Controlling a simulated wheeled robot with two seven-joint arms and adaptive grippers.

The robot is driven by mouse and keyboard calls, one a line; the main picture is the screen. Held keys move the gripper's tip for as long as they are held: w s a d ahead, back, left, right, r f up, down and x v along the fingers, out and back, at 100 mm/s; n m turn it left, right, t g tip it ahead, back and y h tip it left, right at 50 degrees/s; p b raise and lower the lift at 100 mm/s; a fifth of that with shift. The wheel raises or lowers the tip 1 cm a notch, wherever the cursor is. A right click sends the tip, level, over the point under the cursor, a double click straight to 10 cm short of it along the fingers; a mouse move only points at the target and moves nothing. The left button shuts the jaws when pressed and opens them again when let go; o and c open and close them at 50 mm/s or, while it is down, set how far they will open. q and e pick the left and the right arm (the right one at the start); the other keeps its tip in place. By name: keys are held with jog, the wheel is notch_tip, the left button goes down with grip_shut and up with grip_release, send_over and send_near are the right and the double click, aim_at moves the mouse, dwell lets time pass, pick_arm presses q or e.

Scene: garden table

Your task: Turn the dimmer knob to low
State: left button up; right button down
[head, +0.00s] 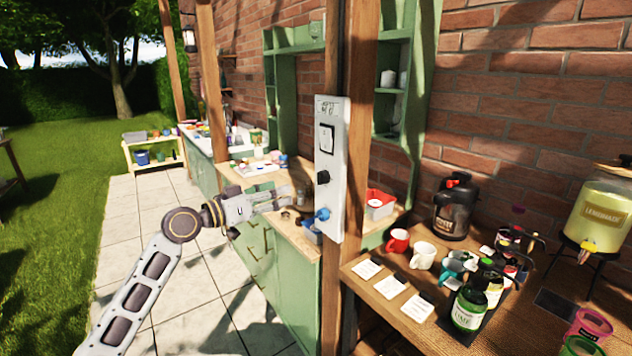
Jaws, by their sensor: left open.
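A white panel (334,130) is fixed to the wooden post in the middle of the head view. It carries a dark-framed square plate near its top, a round black knob (322,177) at mid-height and a blue knob or tap-like handle (322,214) near its bottom. The black knob looks like the dimmer, but its marking is too small to read. My left gripper (284,197) is open and empty, to the left of the panel and slightly below the black knob's height. It appears apart from the knobs. My right gripper does not show.
Right of the post, a wooden counter holds a red mug (397,241), a white mug (423,256), cards, bottles, a black dispenser (454,207) and a lemonade dispenser (598,215). Green cabinets (290,290) stand behind my gripper. The paved path at left is open.

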aim_at(318, 180)
pick_arm(q)
jog(key=shift+w+d, duration=0.1)
jog(key=p+x, duration=0.2)
jog(key=x, duration=0.9)
jog(key=shift+x, duration=0.9)
jog(key=shift+w+d, duration=0.2)
jog(key=shift+d, duration=0.05)
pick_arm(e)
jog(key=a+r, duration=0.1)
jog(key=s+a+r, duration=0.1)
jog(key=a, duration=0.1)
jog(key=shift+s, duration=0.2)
